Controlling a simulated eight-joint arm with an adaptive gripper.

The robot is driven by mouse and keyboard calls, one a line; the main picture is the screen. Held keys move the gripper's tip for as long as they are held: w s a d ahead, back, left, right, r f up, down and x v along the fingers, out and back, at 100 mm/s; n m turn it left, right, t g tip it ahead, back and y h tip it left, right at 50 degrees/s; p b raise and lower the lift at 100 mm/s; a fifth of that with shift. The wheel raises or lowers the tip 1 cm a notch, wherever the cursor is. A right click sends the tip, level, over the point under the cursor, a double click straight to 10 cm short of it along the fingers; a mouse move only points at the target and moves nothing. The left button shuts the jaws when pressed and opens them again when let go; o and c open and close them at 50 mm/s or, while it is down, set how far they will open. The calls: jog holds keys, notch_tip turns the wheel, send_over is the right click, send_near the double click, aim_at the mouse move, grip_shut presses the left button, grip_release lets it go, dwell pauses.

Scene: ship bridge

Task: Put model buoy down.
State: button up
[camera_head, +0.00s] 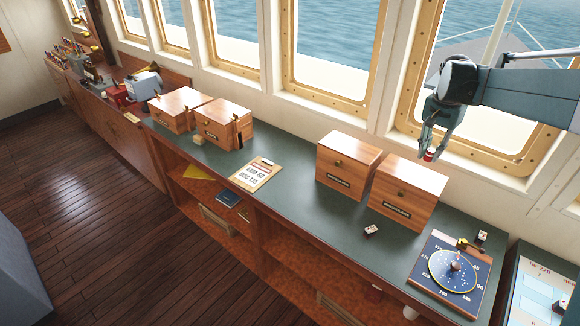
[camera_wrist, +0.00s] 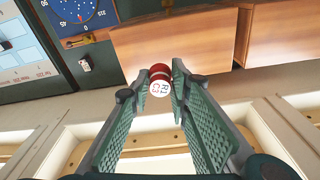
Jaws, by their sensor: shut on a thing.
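The model buoy (camera_head: 429,154) is small, red and white. My gripper (camera_head: 432,147) is shut on it and holds it in the air near the window, above and behind the right-hand wooden box. In the wrist view the buoy (camera_wrist: 160,80) sits between the two fingertips of my gripper (camera_wrist: 161,77). It shows a red body and a white round end with lettering. The fingers partly cover its sides.
Two wooden boxes (camera_head: 348,165) (camera_head: 407,192) stand on the green counter (camera_head: 300,205) below my gripper. A compass board (camera_head: 452,270), small dice-like blocks (camera_head: 371,231) and a clipboard (camera_head: 257,174) lie on it. Window frames (camera_head: 508,160) are close behind. The counter between clipboard and boxes is clear.

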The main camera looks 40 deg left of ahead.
jog(key=s+a+n, duration=0.1)
jog(key=s+a, duration=0.3)
jog(key=a, duration=0.6)
jog(key=s+a+n, duration=0.2)
jog(key=s+a, duration=0.2)
jog(key=a, duration=0.6)
jog(key=n, duration=0.2)
send_over(318, 200)
notch_tip(318, 200, down, 18)
jog(key=r, duration=0.1)
jog(key=shift+s+f+y, duration=0.1)
jog(key=shift+f+y, duration=0.2)
jog(key=shift+f, duration=0.55)
jog(key=shift+f, duration=0.1)
jog(key=shift+f, duration=3.05)
jog(key=shift+f, duration=1.85)
jog(key=shift+f, duration=0.2)
